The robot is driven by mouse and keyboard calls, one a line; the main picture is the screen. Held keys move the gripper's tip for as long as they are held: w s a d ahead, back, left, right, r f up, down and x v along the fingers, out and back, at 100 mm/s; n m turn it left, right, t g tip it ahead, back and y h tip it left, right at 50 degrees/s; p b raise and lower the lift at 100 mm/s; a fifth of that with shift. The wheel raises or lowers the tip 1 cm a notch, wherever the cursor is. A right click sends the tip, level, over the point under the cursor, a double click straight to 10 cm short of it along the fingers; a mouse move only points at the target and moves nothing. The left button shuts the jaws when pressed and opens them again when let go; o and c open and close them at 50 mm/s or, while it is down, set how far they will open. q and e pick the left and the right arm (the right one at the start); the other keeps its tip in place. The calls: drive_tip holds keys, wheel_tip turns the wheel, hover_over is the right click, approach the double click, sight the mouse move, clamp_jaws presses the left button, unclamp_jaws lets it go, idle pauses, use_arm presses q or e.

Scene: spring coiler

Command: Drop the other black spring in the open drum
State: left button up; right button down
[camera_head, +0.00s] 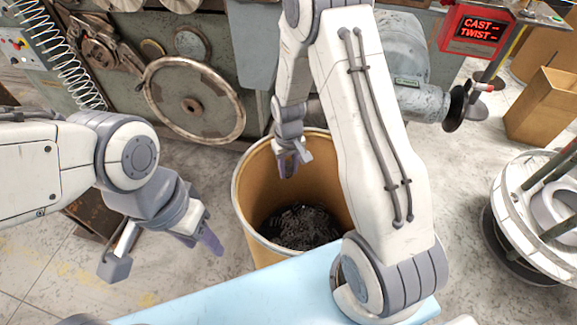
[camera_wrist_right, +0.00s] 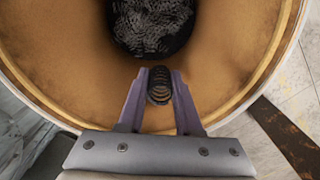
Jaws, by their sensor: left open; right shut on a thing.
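The open drum (camera_head: 243,189) is a tan, round container with a pile of black springs (camera_head: 303,226) at its bottom. It also fills much of the right wrist view (camera_wrist_right: 75,85), with the dark pile (camera_wrist_right: 152,25) at the top. My right gripper (camera_head: 288,168) hangs over the drum mouth. In the right wrist view its purple fingers (camera_wrist_right: 160,90) are shut on a black spring (camera_wrist_right: 159,86), which is seen against the drum's inner wall. My left gripper (camera_head: 208,240) is empty and open, left of the drum.
A grey machine with a large handwheel (camera_head: 194,101) stands behind the drum. A red display (camera_head: 474,30) is at the upper right. A cardboard box (camera_head: 545,108) and a white reel (camera_head: 530,205) stand at the right. A light blue surface (camera_head: 245,295) lies in front.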

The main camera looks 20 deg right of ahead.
drive_tip(key=shift+a+f, duration=0.1)
drive_tip(key=c, duration=0.5)
unclamp_jaws()
wheel_tip(320, 180, up, 10)
drive_tip(key=shift+r+p, duration=0.2)
drive_tip(key=shift+p, duration=0.5)
drive_tip(key=s+a+r+n+p, duration=0.1)
drive_tip(key=s+a+r+p, duration=0.25)
drive_tip(key=r, duration=0.25)
drive_tip(key=s+a+r+n+p, duration=0.1)
drive_tip(key=s+a+r+p, duration=0.1)
drive_tip(key=s+a+r, duration=0.3)
drive_tip(key=s+a+r+n+p, duration=0.1)
drive_tip(key=s+r, duration=0.3)
drive_tip(key=s, duration=0.1)
drive_tip(key=s+a+r+n+p, duration=0.2)
drive_tip(key=s+r, duration=0.2)
drive_tip(key=s, duration=0.1)
drive_tip(key=s+a+r+n+y+p, duration=0.1)
drive_tip(key=s+a+r+p, duration=0.1)
drive_tip(key=s+r, duration=0.2)
drive_tip(key=shift+s+a+r+n, duration=0.15)
drive_tip(key=shift+s+n, duration=0.15)
drive_tip(key=shift+s, duration=0.35)
